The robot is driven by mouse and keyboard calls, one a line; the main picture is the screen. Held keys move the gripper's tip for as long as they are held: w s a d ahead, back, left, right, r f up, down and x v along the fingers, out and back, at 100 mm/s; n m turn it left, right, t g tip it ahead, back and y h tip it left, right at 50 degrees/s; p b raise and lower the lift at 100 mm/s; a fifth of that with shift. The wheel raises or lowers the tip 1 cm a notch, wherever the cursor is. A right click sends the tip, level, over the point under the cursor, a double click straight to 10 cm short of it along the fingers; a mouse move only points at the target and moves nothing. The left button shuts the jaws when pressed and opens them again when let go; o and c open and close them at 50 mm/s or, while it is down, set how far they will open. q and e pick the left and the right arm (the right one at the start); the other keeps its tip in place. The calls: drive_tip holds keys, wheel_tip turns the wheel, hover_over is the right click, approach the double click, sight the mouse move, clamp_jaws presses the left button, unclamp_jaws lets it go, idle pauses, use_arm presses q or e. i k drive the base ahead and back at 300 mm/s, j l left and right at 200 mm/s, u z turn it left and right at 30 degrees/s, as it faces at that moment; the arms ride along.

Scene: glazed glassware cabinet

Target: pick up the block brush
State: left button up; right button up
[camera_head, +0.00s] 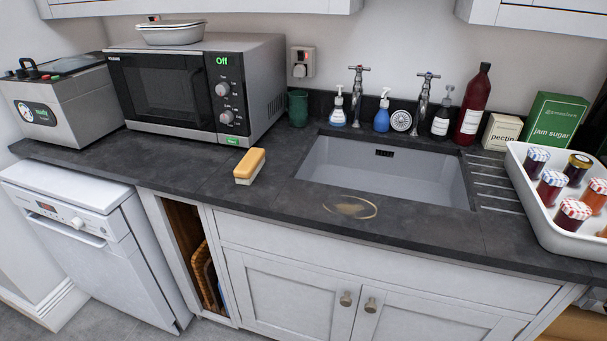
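The block brush (249,166) lies on the dark counter, left of the sink and in front of the microwave. It has a yellow-orange top and a pale lower part, and nothing touches it from above. Neither of my grippers shows in the head view.
The sink (385,171) is empty; a brownish ring stain (350,207) marks the counter before it. The microwave (200,87) stands behind the brush, with a green mug (298,108) beside it. A white tray of jars (540,205) is at right. Counter around the brush is clear.

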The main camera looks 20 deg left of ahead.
sight(245, 172)
drive_tip(key=i+j+z, duration=0.15)
drive_tip(key=j+z, duration=0.2)
drive_tip(key=j, duration=0.3)
drive_tip(key=j+z, duration=0.3)
drive_tip(key=j, duration=0.35)
